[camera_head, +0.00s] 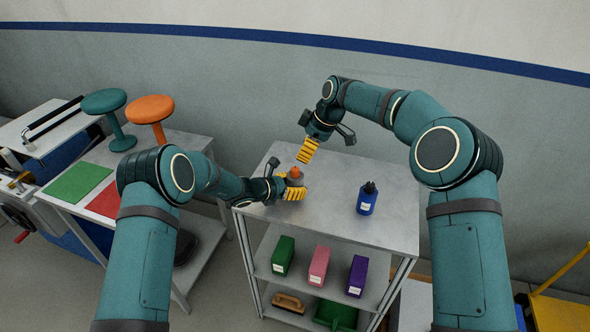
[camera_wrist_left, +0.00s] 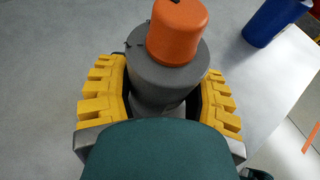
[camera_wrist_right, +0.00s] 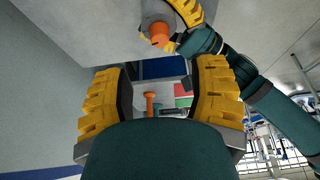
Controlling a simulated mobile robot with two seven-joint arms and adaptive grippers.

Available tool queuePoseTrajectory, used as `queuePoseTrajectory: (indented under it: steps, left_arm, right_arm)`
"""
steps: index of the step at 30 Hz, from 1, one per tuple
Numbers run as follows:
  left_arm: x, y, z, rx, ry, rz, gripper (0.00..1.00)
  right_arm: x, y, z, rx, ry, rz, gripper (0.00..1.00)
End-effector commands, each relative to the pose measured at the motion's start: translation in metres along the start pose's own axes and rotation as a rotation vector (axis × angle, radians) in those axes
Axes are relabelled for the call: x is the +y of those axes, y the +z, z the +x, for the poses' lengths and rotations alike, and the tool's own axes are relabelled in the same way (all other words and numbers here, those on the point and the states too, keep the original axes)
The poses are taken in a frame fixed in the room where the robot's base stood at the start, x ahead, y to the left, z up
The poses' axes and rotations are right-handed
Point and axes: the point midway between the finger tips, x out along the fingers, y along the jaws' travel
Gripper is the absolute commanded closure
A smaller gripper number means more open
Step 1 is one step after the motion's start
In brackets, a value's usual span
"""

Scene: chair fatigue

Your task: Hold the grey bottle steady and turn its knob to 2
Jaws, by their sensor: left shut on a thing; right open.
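The grey bottle (camera_wrist_left: 163,82) stands upright on the grey top of the shelf unit, with an orange knob (camera_wrist_left: 178,30) on top. In the head view the orange knob (camera_head: 295,173) shows just above my left gripper (camera_head: 292,193). My left gripper (camera_wrist_left: 160,105) is shut on the grey bottle, its yellow fingers on both sides of the body. My right gripper (camera_head: 307,150) is open and empty, above and behind the bottle. The right wrist view shows the knob (camera_wrist_right: 160,34) beyond my right gripper's open fingers (camera_wrist_right: 160,100). The number on the knob cannot be read.
A blue bottle (camera_head: 367,199) with a dark top stands to the right on the shelf unit's top (camera_head: 330,222). Green (camera_head: 283,256), pink (camera_head: 318,265) and purple (camera_head: 357,276) boxes sit on the shelf below. Two stools (camera_head: 150,110) stand at the left. The top between the bottles is clear.

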Motion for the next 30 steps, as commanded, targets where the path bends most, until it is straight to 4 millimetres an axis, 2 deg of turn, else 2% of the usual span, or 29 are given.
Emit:
queuePoseTrajectory:
  steps: [3, 9, 15, 28, 29, 30]
  left_arm:
    - [0.000, 0.001, 0.000, -0.002, 0.000, 0.001, 0.88]
    - [0.000, 0.001, 0.000, -0.002, 0.000, 0.001, 0.88]
    - [0.000, 0.001, 0.000, -0.001, 0.000, 0.001, 0.88]
    - [0.000, 0.001, 0.000, -0.001, 0.001, 0.001, 0.88]
    - [0.000, 0.001, 0.000, -0.001, 0.001, 0.001, 0.88]
    - [0.000, 0.001, 0.000, -0.001, 0.001, 0.001, 0.88]
  right_arm:
    - [-0.001, 0.000, 0.025, -0.001, -0.003, 0.001, 0.42]
    - [0.000, 0.000, 0.062, -0.001, -0.001, 0.001, 0.42]
    - [0.000, 0.000, 0.086, -0.002, 0.000, 0.001, 0.42]
    - [0.000, 0.000, 0.094, 0.000, 0.002, 0.002, 0.42]
    - [0.000, 0.000, 0.094, 0.000, 0.002, 0.002, 0.47]
    - [0.000, 0.000, 0.094, 0.000, 0.002, 0.002, 0.61]
